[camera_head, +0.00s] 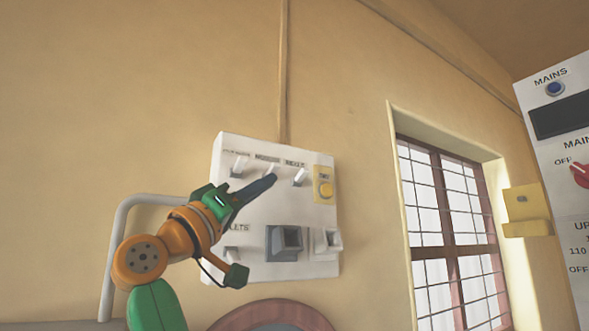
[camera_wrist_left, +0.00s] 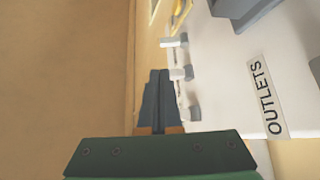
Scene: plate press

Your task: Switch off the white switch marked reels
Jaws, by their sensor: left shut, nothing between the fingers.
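The white switch panel (camera_head: 262,210) is on the wall in the head view. Its top row has three white switches. The right one (camera_head: 299,177), beside a yellow button plate, sits under a small label that seems to read REELS. The lever's exact position is hard to tell. In the left wrist view it appears to be the farthest switch (camera_wrist_left: 174,42). My left gripper (camera_head: 273,179) is shut and empty, its tips in front of the middle switch (camera_head: 271,168), left of the reels switch. The shut fingers (camera_wrist_left: 160,74) also show in the wrist view. My right gripper is out of view.
The yellow button plate (camera_head: 324,190) is right of the reels switch. Grey outlet boxes (camera_head: 286,241) project from the lower panel. A grey rail (camera_head: 122,215) stands at left. A barred window (camera_head: 447,225) and another panel marked MAINS (camera_head: 560,180) are at right.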

